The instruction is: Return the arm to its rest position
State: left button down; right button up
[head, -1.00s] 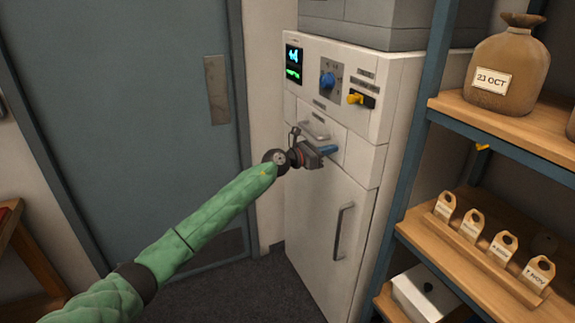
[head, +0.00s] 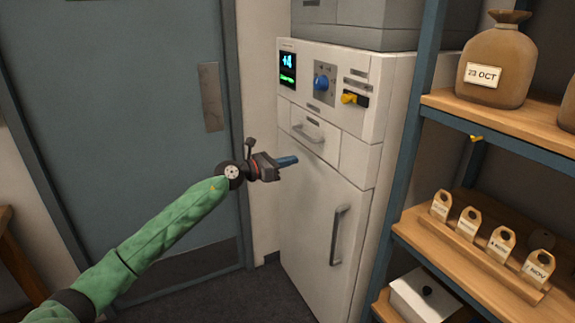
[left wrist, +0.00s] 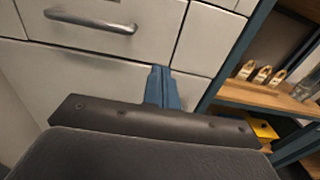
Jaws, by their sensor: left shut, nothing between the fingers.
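My left arm, in a green quilted sleeve, reaches in from the lower left of the head view. My left gripper (head: 288,161) is shut and empty, its blue fingers together. It is in front of the white cabinet (head: 305,205), below and left of the small drawer's handle (head: 308,134). The gripper is apart from that handle. In the left wrist view the blue fingers (left wrist: 161,88) point at the cabinet front, with the drawer handle (left wrist: 90,20) above them. My right gripper is not in view.
The cabinet has a lit display (head: 287,69), a blue knob (head: 321,82) and a yellow lever (head: 353,99). A shelf (head: 480,230) at the right holds a sack (head: 494,62) and several tags. A blue-grey door (head: 125,100) is at the left. A white box (head: 424,300) sits low right.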

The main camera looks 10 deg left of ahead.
pick_arm(q)
jog(key=w+a+r+n+t+y, duration=0.1)
jog(key=a+r+n+t+y, duration=0.35)
jog(key=r+n+t, duration=0.4)
jog(key=w+a+r+n+t+y, duration=0.1)
jog(key=a+r+n+t+y, duration=0.35)
jog(key=n, duration=0.65)
jog(key=s+a+r+n+y, duration=0.3)
jog(key=s+a+n+y, duration=0.15)
jog(key=n+y, duration=0.85)
jog(key=s+d+f+n+g+h, duration=0.25)
jog(key=s+f+n+g, duration=0.35)
jog(key=s+f, duration=0.6)
jog(key=s+d+f+n+g+h, duration=0.1)
jog(key=s+f+n+g+h, duration=0.25)
jog(key=s+f+g, duration=0.9)
jog(key=s+d+f+n+g+h, duration=0.1)
jog(key=s+f, duration=1.4)
jog(key=s, duration=0.1)
jog(key=s+d+f+n+g+h, duration=0.1)
jog(key=s+d+f+n+g, duration=0.1)
jog(key=s+f, duration=1.4)
jog(key=shift+s+d, duration=0.3)
jog(key=shift+s, duration=0.35)
